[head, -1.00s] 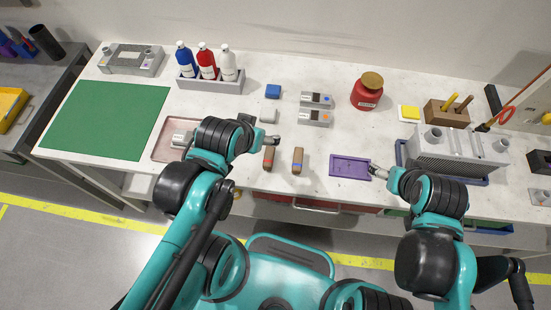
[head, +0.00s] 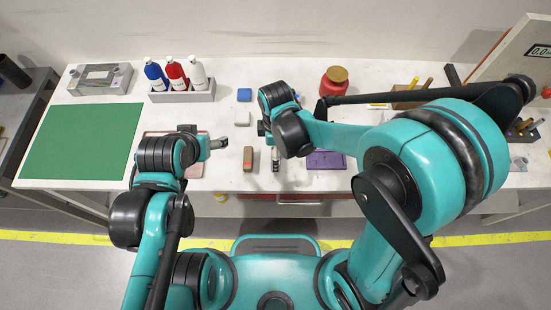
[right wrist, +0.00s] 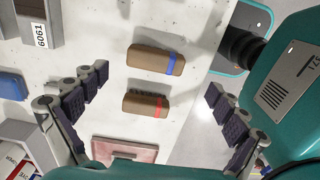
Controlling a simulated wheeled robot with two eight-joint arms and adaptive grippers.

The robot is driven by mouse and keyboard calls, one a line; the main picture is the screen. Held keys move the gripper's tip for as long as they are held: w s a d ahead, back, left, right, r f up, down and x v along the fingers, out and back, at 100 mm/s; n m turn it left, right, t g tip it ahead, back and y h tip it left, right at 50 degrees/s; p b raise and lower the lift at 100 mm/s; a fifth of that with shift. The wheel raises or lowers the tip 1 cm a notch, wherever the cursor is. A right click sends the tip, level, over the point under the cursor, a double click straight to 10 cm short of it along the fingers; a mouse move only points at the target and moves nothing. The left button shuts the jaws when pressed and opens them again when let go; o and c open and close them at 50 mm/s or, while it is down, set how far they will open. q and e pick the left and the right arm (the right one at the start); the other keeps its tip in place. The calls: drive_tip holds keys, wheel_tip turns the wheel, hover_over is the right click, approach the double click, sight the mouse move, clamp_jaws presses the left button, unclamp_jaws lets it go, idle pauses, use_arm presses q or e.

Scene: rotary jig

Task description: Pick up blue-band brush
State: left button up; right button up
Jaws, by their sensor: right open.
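The blue-band brush (right wrist: 155,60), a brown block with a blue stripe near one end, lies on the white table in the right wrist view. The similar red-band brush (right wrist: 145,104) lies beside it, and it also shows in the head view (head: 248,158). My right gripper (right wrist: 157,84) is open and empty above the brushes, its fingers apart on either side of them. In the head view the right gripper (head: 275,158) covers most of the blue-band brush. My left gripper (head: 222,143) is left of the brushes; its finger opening is too small to judge.
A purple tray (head: 326,161) lies right of the brushes, partly behind my right arm. A pinkish tray (right wrist: 125,150) lies past the red-band brush. A blue block (head: 244,95) and a bottle rack (head: 183,96) stand further back. The green mat (head: 80,140) is clear.

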drive_tip(key=f, duration=0.2)
drive_tip(key=f+b, duration=0.1)
drive_tip(key=f, duration=0.1)
drive_tip(key=f+b, duration=0.1)
drive_tip(key=f, duration=0.1)
drive_tip(key=shift+w+f, duration=0.1)
drive_tip(key=shift+w, duration=0.25)
drive_tip(key=c, duration=1.3)
